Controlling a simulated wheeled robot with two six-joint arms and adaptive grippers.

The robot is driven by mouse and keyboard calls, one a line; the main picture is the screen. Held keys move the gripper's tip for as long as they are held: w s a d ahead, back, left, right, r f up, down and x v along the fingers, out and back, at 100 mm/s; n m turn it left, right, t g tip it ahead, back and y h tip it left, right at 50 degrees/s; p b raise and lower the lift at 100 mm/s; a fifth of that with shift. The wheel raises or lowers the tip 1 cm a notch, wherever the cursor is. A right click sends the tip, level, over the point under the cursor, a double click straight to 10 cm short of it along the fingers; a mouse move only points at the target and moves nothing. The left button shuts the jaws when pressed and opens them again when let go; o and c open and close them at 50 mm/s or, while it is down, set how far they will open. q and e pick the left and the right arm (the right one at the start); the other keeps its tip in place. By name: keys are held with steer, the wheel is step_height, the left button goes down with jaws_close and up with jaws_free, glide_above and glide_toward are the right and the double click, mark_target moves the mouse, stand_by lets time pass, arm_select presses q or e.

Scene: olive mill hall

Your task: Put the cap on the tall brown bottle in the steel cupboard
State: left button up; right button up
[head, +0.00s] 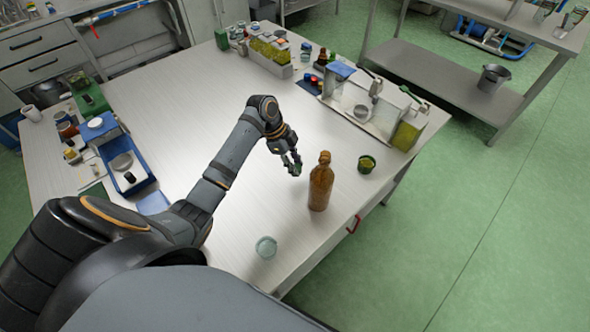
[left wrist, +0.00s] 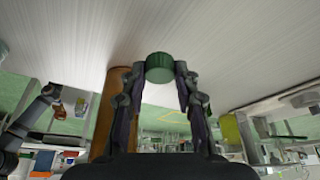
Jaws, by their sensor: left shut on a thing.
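The tall brown bottle (head: 320,188) stands upright on the pale worktable, near its right edge, not inside a cupboard. Its neck top shows no green cap. My left gripper (head: 293,168) is just left of the bottle in the head view, above the table. In the left wrist view my left gripper (left wrist: 168,75) is shut on a green cap (left wrist: 160,68), held between the fingertips. The brown bottle also shows there, just left of the cap (left wrist: 108,110); whether they touch is unclear.
A green pot (head: 367,165) stands right of the bottle and a clear glass jar (head: 266,247) nearer me. Trays and jars line the far edge. A blue tray (head: 130,180) lies left. Grey drawers (head: 40,50) stand back left. The table's middle is clear.

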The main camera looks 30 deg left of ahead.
mark_target(321, 182)
arm_select(q)
steer(key=s+d+r, duration=0.5)
steer(key=s+r, duration=0.3)
steer(key=s, duration=0.4)
steer(key=shift+r+b, duration=0.4)
steer(key=shift+b, duration=0.05)
steer(key=shift+s, duration=0.1)
